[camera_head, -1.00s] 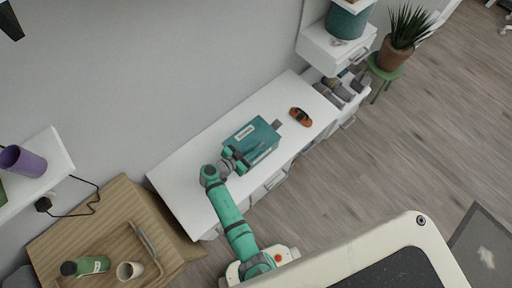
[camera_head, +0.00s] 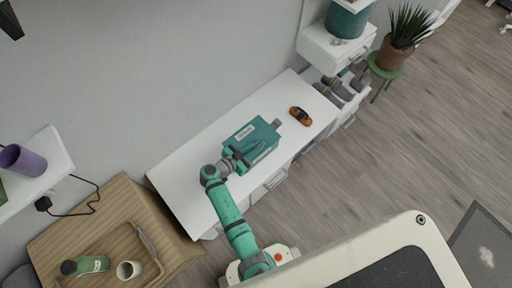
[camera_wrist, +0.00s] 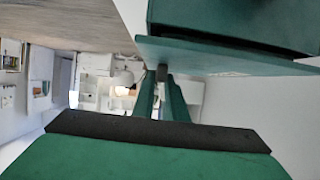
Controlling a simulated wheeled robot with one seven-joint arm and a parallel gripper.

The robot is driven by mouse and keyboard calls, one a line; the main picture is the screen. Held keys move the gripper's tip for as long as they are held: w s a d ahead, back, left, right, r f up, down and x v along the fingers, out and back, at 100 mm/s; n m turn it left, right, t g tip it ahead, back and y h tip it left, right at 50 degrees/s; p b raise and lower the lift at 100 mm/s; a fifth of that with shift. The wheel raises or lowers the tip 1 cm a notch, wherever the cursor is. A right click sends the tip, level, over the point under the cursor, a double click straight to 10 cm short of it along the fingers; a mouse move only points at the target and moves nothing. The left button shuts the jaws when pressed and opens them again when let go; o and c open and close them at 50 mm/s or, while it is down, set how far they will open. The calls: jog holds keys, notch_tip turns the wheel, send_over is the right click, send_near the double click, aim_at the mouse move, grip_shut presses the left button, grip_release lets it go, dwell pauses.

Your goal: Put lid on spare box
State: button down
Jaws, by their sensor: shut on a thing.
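A teal box (camera_head: 267,136) with a white label stands on the white desk. My gripper (camera_head: 244,156) is at the box's near left side, and its fingers overlap the box in the head view. In the wrist view, my gripper (camera_wrist: 162,98) points at the edge of a flat teal panel, which looks like the lid (camera_wrist: 230,58). A small dark piece at that edge sits at the fingertips. The gripper is shut on the lid. The teal box body (camera_wrist: 240,20) shows above the panel. I cannot tell whether the lid sits flush on the box.
An orange and black object (camera_head: 300,116) lies on the white desk (camera_head: 185,172), right of the box. The desk's left part is clear. A wooden tray (camera_head: 112,240) with a cup and bottle stands at lower left. A potted plant (camera_head: 397,50) stands at the upper right.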

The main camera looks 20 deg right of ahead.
jog(key=shift+f, duration=0.35)
dwell(0.7)
jog(key=c, duration=1.7)
grip_release()
jog(key=v, duration=1)
jog(key=shift+s+a+r, duration=0.2)
jog(key=shift+a, duration=0.15)
